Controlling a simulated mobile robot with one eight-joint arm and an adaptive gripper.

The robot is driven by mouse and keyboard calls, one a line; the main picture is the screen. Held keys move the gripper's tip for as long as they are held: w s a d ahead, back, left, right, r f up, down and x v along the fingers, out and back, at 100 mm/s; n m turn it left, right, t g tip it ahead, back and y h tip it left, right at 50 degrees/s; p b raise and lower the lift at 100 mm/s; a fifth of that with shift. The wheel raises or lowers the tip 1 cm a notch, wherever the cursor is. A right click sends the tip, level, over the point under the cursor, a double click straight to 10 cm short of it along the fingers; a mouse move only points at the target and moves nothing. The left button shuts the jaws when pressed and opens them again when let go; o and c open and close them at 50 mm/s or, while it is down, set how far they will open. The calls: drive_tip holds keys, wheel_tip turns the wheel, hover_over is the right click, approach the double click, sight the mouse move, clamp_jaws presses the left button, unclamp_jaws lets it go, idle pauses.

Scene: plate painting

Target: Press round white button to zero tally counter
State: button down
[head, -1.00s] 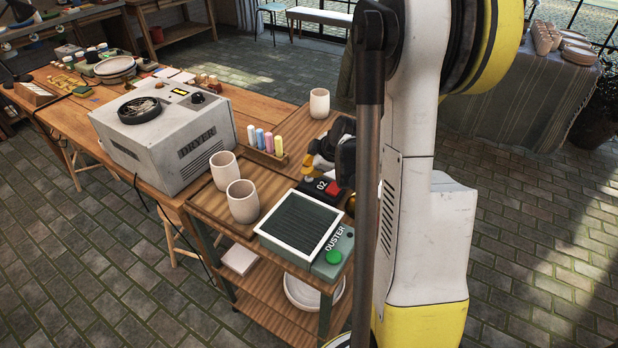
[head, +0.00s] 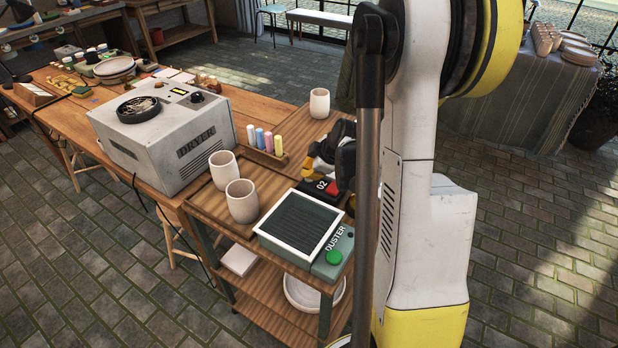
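The tally counter (head: 319,187) is a dark box with a red part and a display reading 02. It sits on the wooden cart top behind the duster. My gripper (head: 318,163), black with pale and yellow parts, is low over the back of the counter and covers part of it. I cannot tell whether it touches the counter. The small size and overlap hide whether its fingers are open or shut. I cannot make out a round white button; that part of the counter may be hidden behind my gripper.
The duster (head: 334,259) with a green button stands in front of the counter. Two beige cups (head: 242,203) stand to its left, and another cup (head: 319,103) stands farther back. Coloured sticks in a wooden holder (head: 268,157) and the grey dryer (head: 165,140) are to the left.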

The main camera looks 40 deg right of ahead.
drive_tip(key=shift+f, duration=0.2)
drive_tip(key=shift+r, duration=0.1)
idle(0.4)
drive_tip(key=shift+r+p, duration=0.45)
drive_tip(key=shift+r, duration=0.3)
drive_tip(key=shift+r+p, duration=1.9)
drive_tip(key=shift+r, duration=0.7)
drive_tip(key=shift+f, duration=0.1)
